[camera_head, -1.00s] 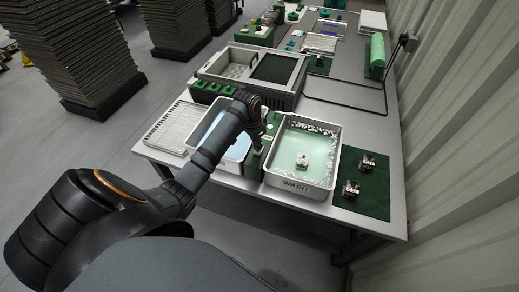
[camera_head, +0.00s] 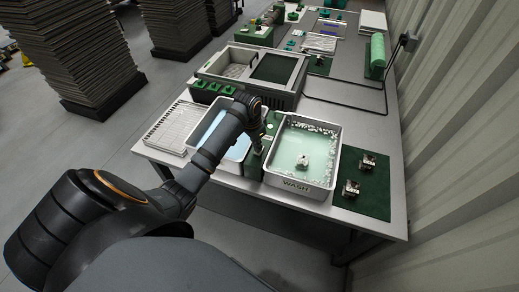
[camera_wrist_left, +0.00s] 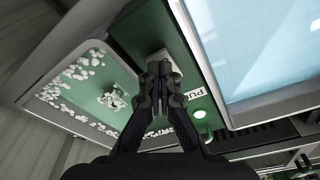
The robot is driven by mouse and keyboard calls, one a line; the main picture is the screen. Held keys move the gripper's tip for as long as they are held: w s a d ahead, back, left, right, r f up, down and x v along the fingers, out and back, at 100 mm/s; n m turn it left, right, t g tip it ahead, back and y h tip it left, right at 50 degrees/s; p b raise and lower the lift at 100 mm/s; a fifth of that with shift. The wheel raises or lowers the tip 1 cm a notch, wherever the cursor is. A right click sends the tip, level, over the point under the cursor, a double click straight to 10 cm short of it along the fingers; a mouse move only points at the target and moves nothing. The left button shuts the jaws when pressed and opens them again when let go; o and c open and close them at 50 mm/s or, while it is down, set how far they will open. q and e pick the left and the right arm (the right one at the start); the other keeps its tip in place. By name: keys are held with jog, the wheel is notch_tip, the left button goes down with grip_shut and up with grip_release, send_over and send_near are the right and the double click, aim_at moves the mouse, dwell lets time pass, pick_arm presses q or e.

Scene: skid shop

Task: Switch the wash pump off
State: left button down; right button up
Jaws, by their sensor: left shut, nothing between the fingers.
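The green pump box (camera_head: 252,167) stands between the wash tray and a tray of blue liquid. In the left wrist view it carries a label reading "PU..." (camera_wrist_left: 198,94), partly hidden, a pale switch plate (camera_wrist_left: 158,55) and a glowing green-white lamp (camera_wrist_left: 200,114). My left gripper (camera_head: 258,150) is shut and empty, its tips over the pump box; in the left wrist view the fingertips (camera_wrist_left: 160,70) overlap the plate. The switch's position is hidden behind them. I cannot tell whether they touch it. My right gripper is not in view.
The tray marked WASH (camera_head: 293,186) holds greenish liquid, foam and a metal part (camera_head: 303,161). A blue-liquid tray (camera_head: 240,150) lies left of the box. Two metal parts sit on a green mat (camera_head: 374,199) at right. A wall borders the bench's right side.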

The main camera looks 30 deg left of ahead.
pick_arm(q)
jog(key=shift+f, duration=0.65)
notch_tip(320, 180, up, 7)
jog(key=p, duration=0.8)
jog(key=shift+r+p, duration=0.1)
jog(key=shift+p, duration=0.3)
